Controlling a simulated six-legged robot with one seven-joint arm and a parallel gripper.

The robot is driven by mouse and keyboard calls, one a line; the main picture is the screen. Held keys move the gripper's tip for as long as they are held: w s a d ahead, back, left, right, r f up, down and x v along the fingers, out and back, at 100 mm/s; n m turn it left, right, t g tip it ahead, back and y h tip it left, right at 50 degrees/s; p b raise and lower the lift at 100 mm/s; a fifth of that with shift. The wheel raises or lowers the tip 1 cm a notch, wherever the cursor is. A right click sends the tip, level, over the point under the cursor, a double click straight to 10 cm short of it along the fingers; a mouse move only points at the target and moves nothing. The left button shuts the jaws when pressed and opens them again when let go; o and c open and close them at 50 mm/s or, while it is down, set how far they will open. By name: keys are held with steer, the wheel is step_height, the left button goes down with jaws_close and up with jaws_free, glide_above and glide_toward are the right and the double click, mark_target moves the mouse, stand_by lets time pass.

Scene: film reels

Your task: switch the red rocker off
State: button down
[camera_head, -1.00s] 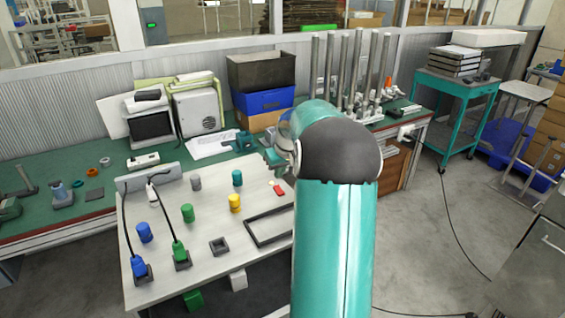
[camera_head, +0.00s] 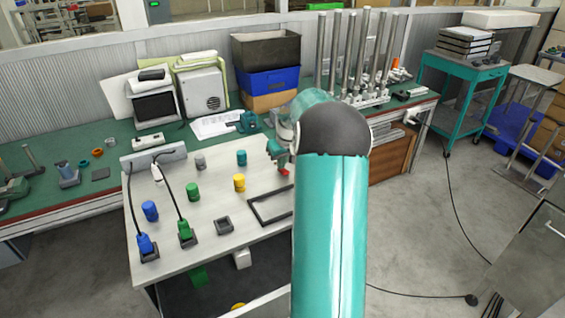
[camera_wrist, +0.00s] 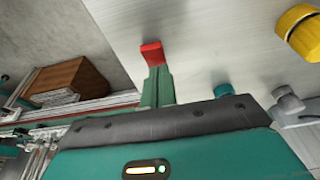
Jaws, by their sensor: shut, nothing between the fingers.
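The red rocker (camera_head: 285,172) sits near the right side of the white table, partly hidden by my arm. In the wrist view the red rocker (camera_wrist: 152,53) shows just beyond my fingertips. My gripper (camera_wrist: 156,72) is shut and empty. Its green fingers overlap the near edge of the rocker in the wrist view; I cannot tell whether they touch it. In the head view my gripper (camera_head: 281,163) is right above the rocker. The rocker's tilt cannot be made out.
A yellow cylinder (camera_head: 239,183) and a teal cylinder (camera_head: 241,157) stand left of the rocker. A black rectangular frame (camera_head: 262,218) lies in front of it. Blue (camera_head: 145,245) and green (camera_head: 185,231) plugs with cables are at the left.

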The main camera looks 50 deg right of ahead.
steer(key=shift+s+a+f, duration=0.1)
steer(key=shift+s+f, duration=0.1)
steer(key=shift+s, duration=0.05)
steer(key=shift+s+a+f, duration=0.1)
steer(key=shift+s+a, duration=0.15)
steer(key=shift+s, duration=0.5)
steer(key=shift+r, duration=0.3)
steer(key=v, duration=1.3)
steer(key=shift+r, duration=0.35)
